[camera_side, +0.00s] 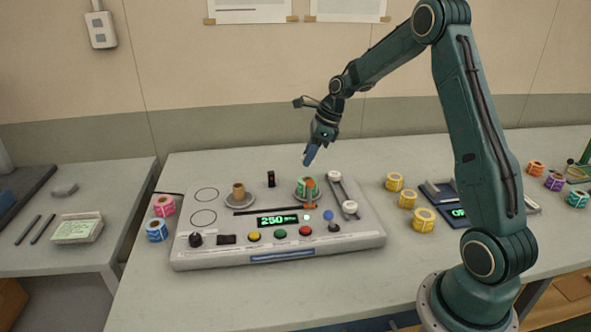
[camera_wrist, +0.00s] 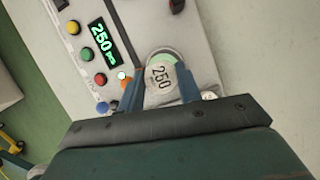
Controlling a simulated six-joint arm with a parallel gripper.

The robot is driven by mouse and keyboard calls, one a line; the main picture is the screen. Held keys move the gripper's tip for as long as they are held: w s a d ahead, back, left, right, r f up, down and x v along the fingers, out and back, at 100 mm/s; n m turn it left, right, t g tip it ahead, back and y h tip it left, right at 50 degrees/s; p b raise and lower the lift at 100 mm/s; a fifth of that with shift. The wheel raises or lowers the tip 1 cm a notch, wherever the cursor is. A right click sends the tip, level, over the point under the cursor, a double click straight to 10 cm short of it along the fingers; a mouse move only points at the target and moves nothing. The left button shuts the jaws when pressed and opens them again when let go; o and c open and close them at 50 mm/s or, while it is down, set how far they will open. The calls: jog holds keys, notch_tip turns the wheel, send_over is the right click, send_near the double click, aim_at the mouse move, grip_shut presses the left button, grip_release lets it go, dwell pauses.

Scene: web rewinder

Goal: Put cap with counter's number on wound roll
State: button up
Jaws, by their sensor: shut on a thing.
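The rewinder (camera_side: 280,250) is a grey console, and its green counter (camera_side: 277,219) reads 250, as it does in the wrist view (camera_wrist: 102,43). A wound roll with green sides (camera_side: 304,184) sits on the right spindle plate, partly behind an orange knob. My gripper (camera_side: 309,157) points down above this roll, with a gap below it. In the wrist view my gripper (camera_wrist: 163,81) is shut on a pale round cap (camera_wrist: 162,74) printed 250. A green rim shows just beyond the cap. The cap is too small to make out in the side view.
A brown core (camera_side: 238,192) stands on the left plate. Yellow rolls (camera_side: 424,219) and a second device with a green display (camera_side: 458,212) are at right. Pink (camera_side: 163,205) and blue (camera_side: 156,230) rolls stand at left. The front bench strip is clear.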

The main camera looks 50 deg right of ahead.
jog(key=shift+f, duration=1.45)
jog(key=shift+f, duration=1.3)
dwell(1.7)
jog(key=o, duration=1.2)
jog(key=shift+o, duration=0.4)
jog(key=shift+s+a, duration=0.1)
jog(key=shift+f, duration=0.1)
jog(key=shift+c, duration=0.4)
jog(key=shift+o, duration=0.4)
jog(key=shift+r, duration=3.85)
jog(key=shift+r, duration=0.1)
